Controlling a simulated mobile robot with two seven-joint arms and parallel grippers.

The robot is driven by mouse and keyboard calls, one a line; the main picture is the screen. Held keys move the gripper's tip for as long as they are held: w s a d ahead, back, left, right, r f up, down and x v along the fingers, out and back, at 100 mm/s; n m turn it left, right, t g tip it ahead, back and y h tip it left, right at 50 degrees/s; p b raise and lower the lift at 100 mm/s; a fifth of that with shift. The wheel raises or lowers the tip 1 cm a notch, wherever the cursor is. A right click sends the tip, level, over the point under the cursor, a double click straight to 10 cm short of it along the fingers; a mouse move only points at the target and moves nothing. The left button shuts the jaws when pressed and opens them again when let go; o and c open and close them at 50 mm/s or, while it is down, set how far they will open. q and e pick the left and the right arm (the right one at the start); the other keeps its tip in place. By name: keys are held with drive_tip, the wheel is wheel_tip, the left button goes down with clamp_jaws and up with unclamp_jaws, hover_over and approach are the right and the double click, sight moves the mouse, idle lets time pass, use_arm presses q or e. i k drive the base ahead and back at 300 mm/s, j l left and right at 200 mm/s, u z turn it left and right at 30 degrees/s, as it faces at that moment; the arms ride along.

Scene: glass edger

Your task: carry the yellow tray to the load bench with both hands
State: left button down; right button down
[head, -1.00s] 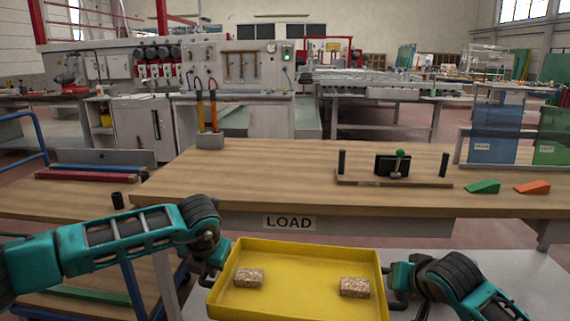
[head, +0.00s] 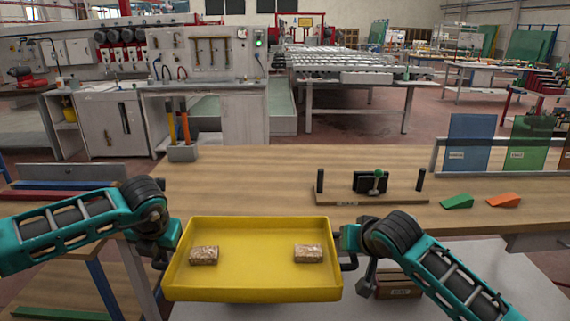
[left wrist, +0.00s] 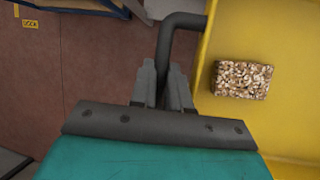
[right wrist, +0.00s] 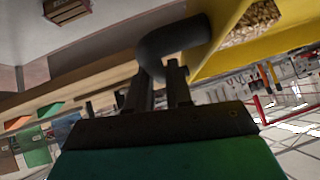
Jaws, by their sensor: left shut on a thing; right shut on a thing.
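The yellow tray (head: 250,275) is held up in front of me at the near edge of the load bench (head: 240,185), covering part of that edge. Two speckled cork-like blocks lie in it, one on the left (head: 204,255) and one on the right (head: 308,253). My left gripper (head: 162,256) is shut on the tray's left handle, a dark bar that shows in the left wrist view (left wrist: 178,40). My right gripper (head: 350,250) is shut on the right handle, which shows in the right wrist view (right wrist: 175,38). The tray looks roughly level.
Glass panels (head: 468,143) stand at the right. A small box (head: 398,288) sits below right.

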sight(245, 196)
drive_tip(key=i+j, duration=0.15)
drive_tip(key=i, duration=0.45)
drive_tip(key=i+j, duration=0.1)
drive_tip(key=i, duration=0.5)
